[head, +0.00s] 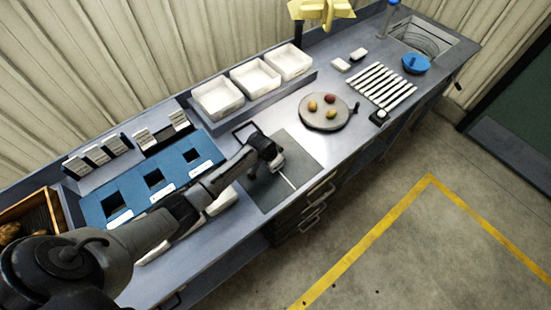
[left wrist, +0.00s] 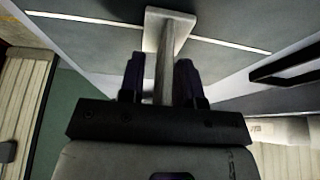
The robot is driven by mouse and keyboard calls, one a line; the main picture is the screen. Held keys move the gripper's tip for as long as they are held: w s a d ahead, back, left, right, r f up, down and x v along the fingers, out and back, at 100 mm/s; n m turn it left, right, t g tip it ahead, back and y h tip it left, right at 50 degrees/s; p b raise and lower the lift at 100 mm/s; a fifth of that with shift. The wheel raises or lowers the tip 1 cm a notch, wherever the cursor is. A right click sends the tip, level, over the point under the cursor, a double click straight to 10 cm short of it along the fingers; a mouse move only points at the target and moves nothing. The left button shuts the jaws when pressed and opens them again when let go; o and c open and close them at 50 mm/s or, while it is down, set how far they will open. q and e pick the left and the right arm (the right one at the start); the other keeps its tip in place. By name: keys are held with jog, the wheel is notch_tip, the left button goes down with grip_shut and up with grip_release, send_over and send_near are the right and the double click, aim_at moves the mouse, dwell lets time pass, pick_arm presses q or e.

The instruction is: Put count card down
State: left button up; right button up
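My left gripper (head: 277,163) is over the dark grey mat (head: 309,158) on the bench, at the end of the arm from the left. In the left wrist view its two dark fingers (left wrist: 162,72) stand on either side of a pale count card (left wrist: 165,65), seen nearly edge-on. A gap shows between the card and the left finger, so the gripper looks open around it. The card's pale base (left wrist: 183,25) appears to rest on the mat by a thin white line (head: 287,180). In the head view the gripper mostly hides the card. My right gripper is out of view.
Upright cards (head: 146,138) stand behind a blue board (head: 92,213) with square openings. White bins (head: 220,111) line the back. A round plate (head: 326,124) with potatoes and a row of white strips (head: 385,86) lie to the right. The mat's right part is clear.

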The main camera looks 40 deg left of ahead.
pick_arm(q)
jog(key=d+p+v, duration=0.1)
jog(key=v, duration=1.1)
jog(key=s+d+f, duration=0.2)
jog(key=s+d, duration=0.2)
jog(key=s, duration=0.3)
jog(key=s+d+f, duration=0.2)
jog(key=s+d, duration=0.3)
jog(key=s, duration=0.3)
jog(key=s+d+r, duration=0.2)
jog(key=s, duration=0.5)
jog(key=s+d+r+g, duration=0.1)
jog(key=s+d+r, duration=0.1)
jog(key=s, duration=0.6)
jog(key=shift+r+y, duration=0.3)
jog(key=shift+w, duration=0.1)
jog(key=shift+c, duration=0.3)
